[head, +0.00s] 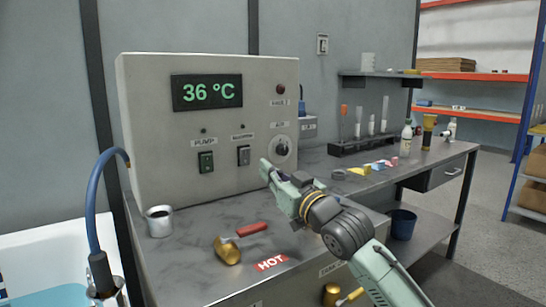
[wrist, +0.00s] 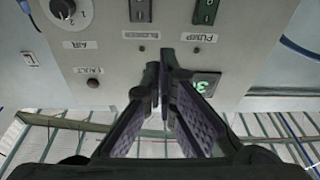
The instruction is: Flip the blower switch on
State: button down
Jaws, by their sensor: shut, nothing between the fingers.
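The grey control panel (head: 150,110) stands on the bench. My gripper (head: 266,168) is in front of the panel, right of the blower switch and near the air knob (head: 282,148). In the wrist view my gripper (wrist: 163,62) is shut and empty, its tips apart from the switch in the picture.
A display (head: 207,92) reads 36 °C. A blue hose (head: 91,205) curves at left. A side table (head: 400,170) holds bottles.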

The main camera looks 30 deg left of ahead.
jog(key=shift+w+d+f+m+h, duration=0.2)
jog(key=shift+w+d+f, duration=0.1)
jog(key=shift+w+f, duration=0.25)
jog(key=shift+w+d+f+m+h, duration=0.2)
jog(key=shift+w+d+f, duration=0.15)
jog(key=shift+w, duration=0.35)
jog(key=shift+a, duration=0.15)
jog(key=p, duration=0.3)
send_near(245, 151)
jog(key=x, duration=0.6)
jog(key=shift+s, duration=0.1)
jog(key=shift+w+a+p, duration=0.25)
jog(key=shift+a+p, duration=0.05)
jog(key=shift+a, duration=0.2)
jog(key=shift+r, duration=0.1)
